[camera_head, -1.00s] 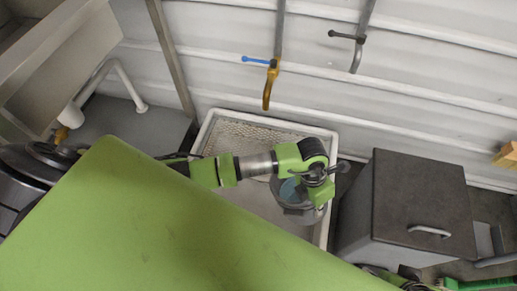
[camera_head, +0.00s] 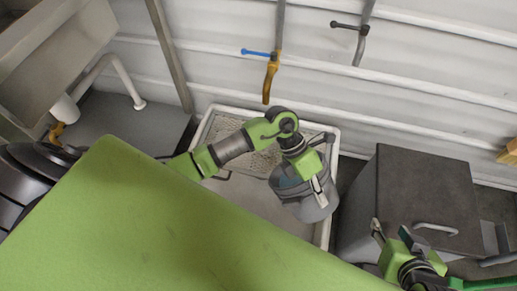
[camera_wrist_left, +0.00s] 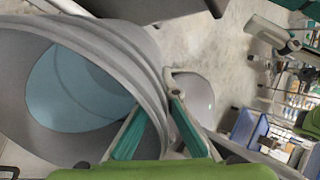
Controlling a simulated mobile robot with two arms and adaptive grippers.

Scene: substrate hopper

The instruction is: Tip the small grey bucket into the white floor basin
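The small grey bucket (camera_head: 313,207) hangs over the right part of the white floor basin (camera_head: 330,150), tilted, with its outer side showing. Its pale blue inside is partly visible in the head view. My left gripper (camera_head: 319,187) is at the bucket's rim. In the left wrist view the left fingers (camera_wrist_left: 172,88) close together on the rim, and the bucket's round mouth (camera_wrist_left: 75,85) fills the left side. My right gripper (camera_head: 391,229) is at the lower right, in front of the dark grey box, with its fingers apart and nothing between them.
A dark grey box (camera_head: 420,190) with a handle stands right of the basin. A large green surface (camera_head: 150,220) covers the lower left. A tap with a blue lever (camera_head: 271,70) is above the basin, and a sink (camera_head: 60,50) is at upper left.

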